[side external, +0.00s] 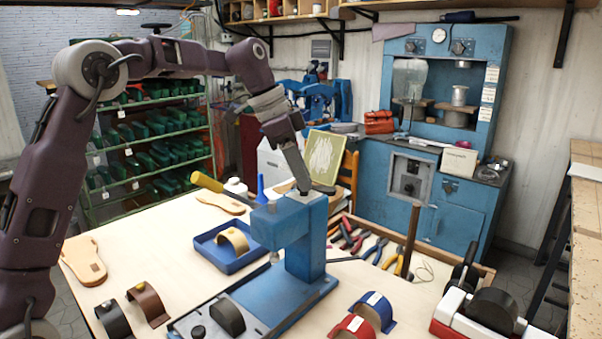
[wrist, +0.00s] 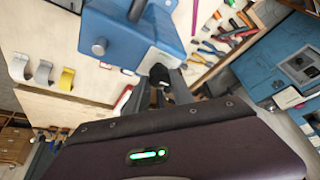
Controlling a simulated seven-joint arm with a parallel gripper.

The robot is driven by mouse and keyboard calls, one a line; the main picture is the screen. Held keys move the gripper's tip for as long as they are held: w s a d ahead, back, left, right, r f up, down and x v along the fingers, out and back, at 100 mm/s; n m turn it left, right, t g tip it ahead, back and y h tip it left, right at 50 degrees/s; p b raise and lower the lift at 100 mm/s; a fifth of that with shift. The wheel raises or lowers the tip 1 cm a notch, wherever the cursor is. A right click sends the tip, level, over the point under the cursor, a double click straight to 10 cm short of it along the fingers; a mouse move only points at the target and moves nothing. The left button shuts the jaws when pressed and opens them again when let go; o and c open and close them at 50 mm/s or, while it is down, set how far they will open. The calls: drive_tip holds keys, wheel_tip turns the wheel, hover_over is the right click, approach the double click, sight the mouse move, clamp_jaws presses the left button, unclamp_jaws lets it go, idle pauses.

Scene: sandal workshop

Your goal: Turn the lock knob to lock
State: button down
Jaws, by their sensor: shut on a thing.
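A blue press (side external: 305,235) stands on the workbench with a blue head and column. In the wrist view its blue body (wrist: 125,38) fills the upper middle, with a light plate on its near side. A small black knob (wrist: 158,75) sits by that plate, between the fingers of my gripper (wrist: 166,88). I take it to be the lock knob. My gripper (side external: 303,186) points down at the top of the press in the side view and is shut on the knob. The press head hides the knob's contact there, and I cannot tell its turn angle.
A blue tray (side external: 230,262) holds a tan strap. Sandal soles (side external: 84,262), curved straps (side external: 375,311) and a red-and-white device (side external: 480,318) lie around. Pliers (side external: 350,240) lie in a wooden tray behind.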

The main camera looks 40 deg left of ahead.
drive_tip(key=c, duration=1.1)
unclamp_jaws()
drive_tip(key=v, duration=0.7)
drive_tip(key=shift+r, duration=0.1)
drive_tip(key=s+d+r+n+y, duration=0.1)
drive_tip(key=s+d+n+y, duration=0.15)
drive_tip(key=s, duration=0.65)
drive_tip(key=s+f+n+t, duration=0.1)
drive_tip(key=s+f+n, duration=0.2)
drive_tip(key=s, duration=0.8)
drive_tip(key=s+d+f+n+t, duration=0.1)
drive_tip(key=s+f+n, duration=0.2)
drive_tip(key=s+f, duration=0.5)
drive_tip(key=s+y, duration=0.1)
drive_tip(key=s, duration=0.3)
drive_tip(key=shift+d+n, duration=0.25)
drive_tip(key=shift+n, duration=0.1)
